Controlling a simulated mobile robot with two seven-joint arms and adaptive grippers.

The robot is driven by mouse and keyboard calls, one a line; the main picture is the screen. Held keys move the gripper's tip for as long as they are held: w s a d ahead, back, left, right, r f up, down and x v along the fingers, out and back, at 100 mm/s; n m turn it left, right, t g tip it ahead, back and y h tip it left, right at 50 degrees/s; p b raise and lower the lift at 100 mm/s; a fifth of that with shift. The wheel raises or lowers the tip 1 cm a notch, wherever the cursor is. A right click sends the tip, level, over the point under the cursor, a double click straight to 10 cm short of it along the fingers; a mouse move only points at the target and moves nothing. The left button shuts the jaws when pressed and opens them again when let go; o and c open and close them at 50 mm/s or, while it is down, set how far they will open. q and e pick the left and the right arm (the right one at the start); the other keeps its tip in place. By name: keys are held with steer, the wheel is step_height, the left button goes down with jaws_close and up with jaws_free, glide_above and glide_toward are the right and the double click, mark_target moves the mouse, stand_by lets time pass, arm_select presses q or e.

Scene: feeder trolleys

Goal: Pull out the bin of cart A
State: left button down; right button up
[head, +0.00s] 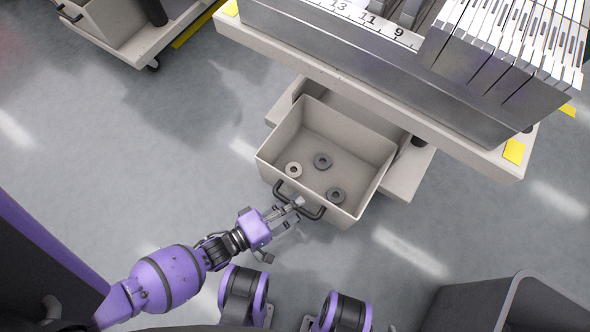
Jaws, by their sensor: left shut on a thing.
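The bin (357,147) is a beige open box that sticks out from under the cart (470,149) in the middle of the head view. Several small grey rings lie on its floor, among them a light one (293,169) and a dark one (322,160). A dark bar handle (315,214) sits on its near wall. My left gripper (294,208) reaches in from the lower left and is shut on this handle; its fingers hide part of the bar. My right gripper is not in view.
The cart carries a metal feeder rack (400,62) with a numbered strip and white feeders. Another cart (118,30) stands at the upper left. A dark grey open container (510,303) is at the lower right. Grey floor (130,130) left of the bin is clear.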

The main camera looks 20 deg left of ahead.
arm_select(q)
steer(key=c, duration=1.8)
jaws_free()
steer(key=shift+o, duration=0.2)
steer(key=shift+a, duration=0.1)
steer(key=v, duration=1.2)
